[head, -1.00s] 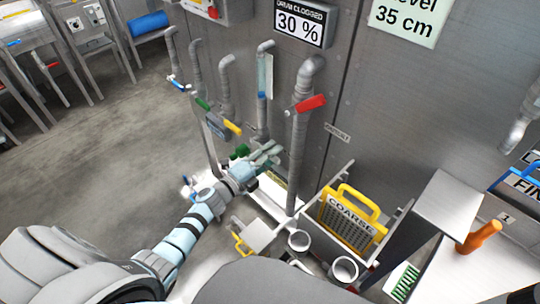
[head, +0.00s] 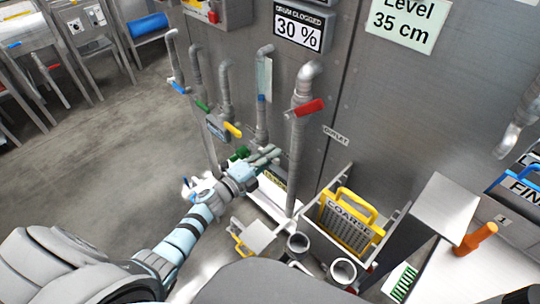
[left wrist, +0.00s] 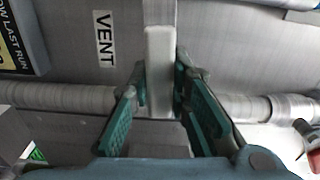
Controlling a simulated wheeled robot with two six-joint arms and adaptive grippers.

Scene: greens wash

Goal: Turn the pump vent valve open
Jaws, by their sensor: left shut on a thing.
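The pump vent valve's pale, bar-shaped handle (left wrist: 159,72) stands upright in the left wrist view, beside the black-and-white VENT label (left wrist: 105,40). My left gripper (left wrist: 160,85) is shut on this handle, with one teal finger on each side of it. In the head view my left gripper (head: 266,160) is low by the pipes at the foot of the steel wall. The handle cannot be made out there. My right gripper is not in view.
Grey pipes with blue, green, yellow and red valve levers (head: 309,107) rise around my left gripper. A yellow-handled COARSE screen (head: 346,222) stands in a holder to the right, near two round cups. Open floor (head: 110,165) lies to the left.

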